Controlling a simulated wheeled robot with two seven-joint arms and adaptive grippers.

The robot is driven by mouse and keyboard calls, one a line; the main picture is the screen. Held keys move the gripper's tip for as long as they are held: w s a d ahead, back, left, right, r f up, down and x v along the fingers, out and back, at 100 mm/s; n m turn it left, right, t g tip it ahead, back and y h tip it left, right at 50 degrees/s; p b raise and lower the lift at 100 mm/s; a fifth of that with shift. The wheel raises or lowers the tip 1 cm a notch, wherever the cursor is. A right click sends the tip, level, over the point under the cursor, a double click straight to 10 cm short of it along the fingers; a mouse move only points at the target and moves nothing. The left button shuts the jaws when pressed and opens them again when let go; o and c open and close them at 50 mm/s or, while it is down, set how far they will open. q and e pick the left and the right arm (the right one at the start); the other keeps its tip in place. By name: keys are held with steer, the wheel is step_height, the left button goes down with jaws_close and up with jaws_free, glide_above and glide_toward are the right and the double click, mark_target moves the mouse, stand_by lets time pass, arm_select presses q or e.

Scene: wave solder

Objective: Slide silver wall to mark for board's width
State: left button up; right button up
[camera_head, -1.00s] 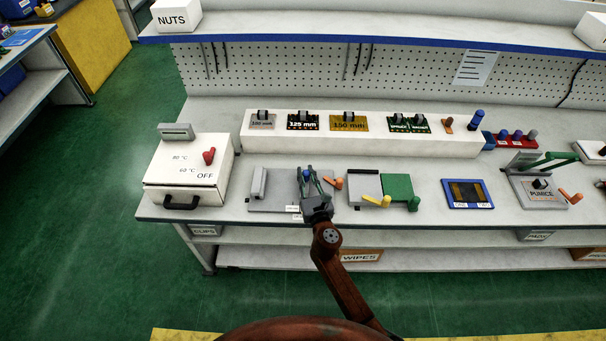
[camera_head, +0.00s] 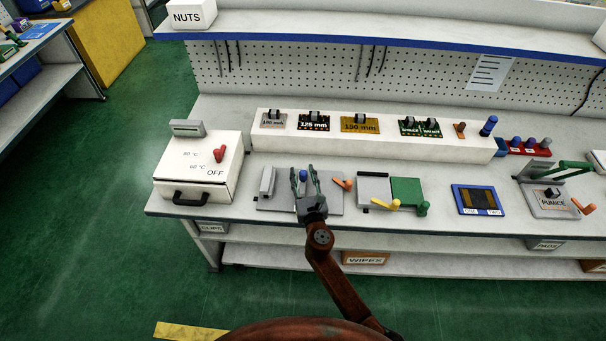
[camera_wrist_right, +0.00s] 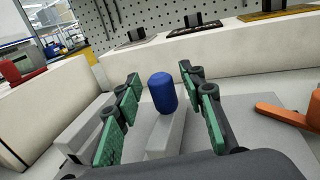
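The silver wall (camera_wrist_right: 165,135) is a grey upright bar with a blue knob (camera_wrist_right: 163,92) on top. It stands on a grey fixture plate (camera_head: 331,200), right of a second grey bar (camera_head: 267,181) at the plate's left side. In the head view the blue knob (camera_head: 303,175) shows between the fingers of my right gripper (camera_head: 304,173). In the right wrist view this gripper (camera_wrist_right: 160,80) is open around the knob. Width marks cannot be made out. My left gripper is out of view.
An orange lever (camera_head: 342,184) lies at the plate's right. Farther right is a fixture with a yellow lever (camera_head: 385,205) and green block (camera_head: 407,191). Behind, boards labelled 100 mm (camera_head: 273,121), 125 mm (camera_head: 314,123) and 150 mm (camera_head: 360,124) rest on a white ledge. A heater box (camera_head: 198,170) stands left.

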steer(key=shift+s+d, duration=0.1)
steer(key=shift+s, duration=0.1)
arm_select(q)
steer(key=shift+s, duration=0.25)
arm_select(e)
steer(key=s, duration=0.3)
steer(key=s+d, duration=0.1)
steer(key=s, duration=0.3)
steer(key=s+d, duration=0.1)
steer(key=s, duration=0.3)
steer(key=shift+s, duration=0.2)
